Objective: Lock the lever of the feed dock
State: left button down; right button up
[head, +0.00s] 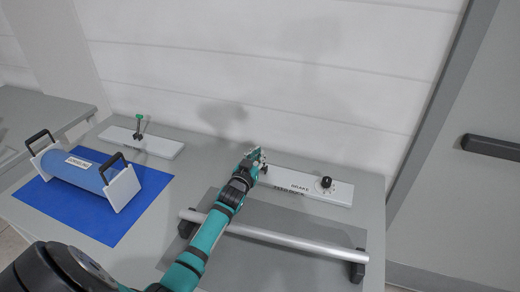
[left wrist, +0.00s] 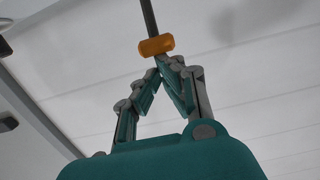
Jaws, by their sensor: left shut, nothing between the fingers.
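In the left wrist view an orange knob (left wrist: 156,45) sits on a thin grey rod (left wrist: 150,18), which appears to be the feed dock's lever. My left gripper (left wrist: 168,66) is shut and empty, its fingertips close by the knob; I cannot tell whether they touch. In the head view my left gripper (head: 257,157) is at the left end of a white plate (head: 325,188) whose lettering appears to read feed dock. There the gripper hides most of the lever. My right gripper is not in view.
A round black knob (head: 326,183) stands on the plate's right part. A silver bar (head: 275,236) on dark supports lies below my left arm. At left are a blue roll (head: 80,167) on a blue mat (head: 110,225) and a second white plate (head: 165,148) with a green-topped lever (head: 139,118).

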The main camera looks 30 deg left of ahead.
pick_arm(q)
jog(key=shift+s, duration=0.2)
jog(key=shift+w, duration=0.1)
notch_tip(320, 180, up, 4)
jog(key=p, duration=0.3)
jog(key=f+b+v, duration=0.1)
jog(key=b+v, duration=0.1)
jog(key=v, duration=0.7)
jog(key=shift+f, duration=0.4)
